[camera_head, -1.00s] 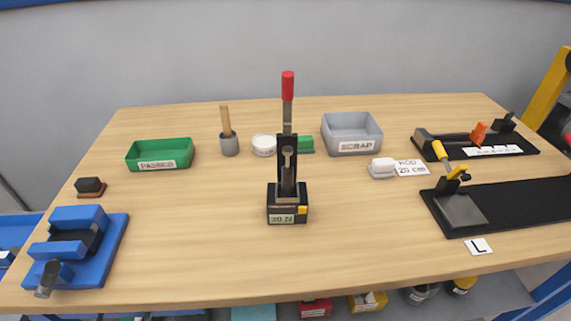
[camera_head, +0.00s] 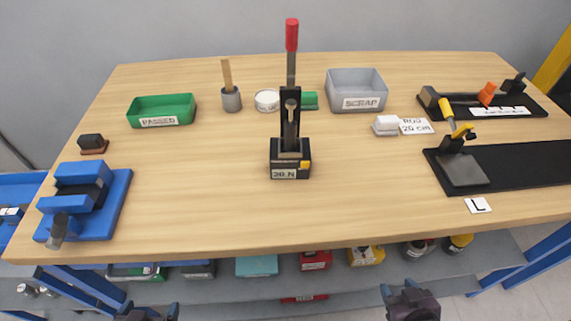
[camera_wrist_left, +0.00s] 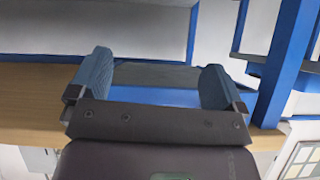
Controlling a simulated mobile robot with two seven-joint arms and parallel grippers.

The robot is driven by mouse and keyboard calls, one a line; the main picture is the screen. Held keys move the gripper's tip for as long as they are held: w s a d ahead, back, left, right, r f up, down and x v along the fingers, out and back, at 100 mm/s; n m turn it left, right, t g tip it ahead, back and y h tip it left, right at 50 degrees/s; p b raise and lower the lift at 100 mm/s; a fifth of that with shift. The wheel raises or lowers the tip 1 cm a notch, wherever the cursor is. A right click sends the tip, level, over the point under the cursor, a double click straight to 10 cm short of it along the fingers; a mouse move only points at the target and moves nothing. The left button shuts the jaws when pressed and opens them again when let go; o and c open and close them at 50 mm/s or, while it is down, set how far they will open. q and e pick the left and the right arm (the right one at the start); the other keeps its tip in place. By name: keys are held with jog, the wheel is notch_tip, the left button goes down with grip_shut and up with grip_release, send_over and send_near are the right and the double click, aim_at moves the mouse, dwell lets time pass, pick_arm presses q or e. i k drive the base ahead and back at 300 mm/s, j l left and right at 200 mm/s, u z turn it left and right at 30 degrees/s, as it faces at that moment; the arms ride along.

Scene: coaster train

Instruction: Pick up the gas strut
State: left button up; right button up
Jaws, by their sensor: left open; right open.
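I cannot single out the gas strut with certainty. A dark rod lies along the black fixture (camera_head: 462,98) with an orange clamp (camera_head: 487,94) at the back right of the table. My left gripper (camera_head: 148,314) is at the bottom edge of the head view, in front of the table and apart from the objects. It is open and empty in the left wrist view (camera_wrist_left: 155,82). My right gripper (camera_head: 400,289) is open, low in front of the table.
The table (camera_head: 220,210) has free room at its front middle. A green tray (camera_head: 161,119), grey scrap bin (camera_head: 357,104) and grey pot with a wooden handle (camera_head: 231,99) stand behind. A blue fixture (camera_head: 85,205) is left, a black plate (camera_head: 520,170) right. A shelf lies below the table.

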aim_at(290, 130)
jog(key=k+u, duration=0.35)
jog(key=k+j+u, duration=0.1)
jog(key=u, duration=0.2)
jog(key=k+j+u, duration=0.2)
jog(key=u, duration=0.15)
